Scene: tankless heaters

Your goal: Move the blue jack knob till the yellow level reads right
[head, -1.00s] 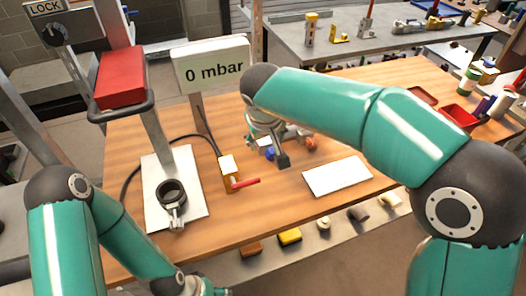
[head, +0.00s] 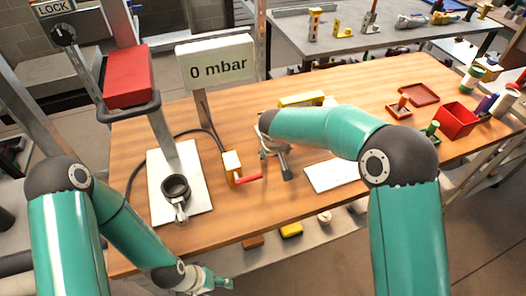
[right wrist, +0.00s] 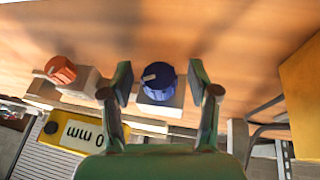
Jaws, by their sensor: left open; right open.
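The blue jack knob (right wrist: 158,82) has a pale mark on its face and sits on a grey block in the right wrist view. My right gripper (right wrist: 160,88) is open, with one finger on each side of the knob; I cannot tell whether they touch it. The yellow level (right wrist: 78,137) has a pale display, upside down here, that seems to read "0 mm". It also shows in the head view (head: 302,100), behind my right arm. That arm hides the knob there. My left gripper (head: 218,285) is open and empty, low in front of the bench.
An orange knob (right wrist: 60,70) sits beside the blue one. A yellow valve with a red handle (head: 247,179), a "0 mbar" display (head: 217,66) and a white plate (head: 156,205) with a post stand to the left. A white sheet (head: 325,178) lies near my right arm.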

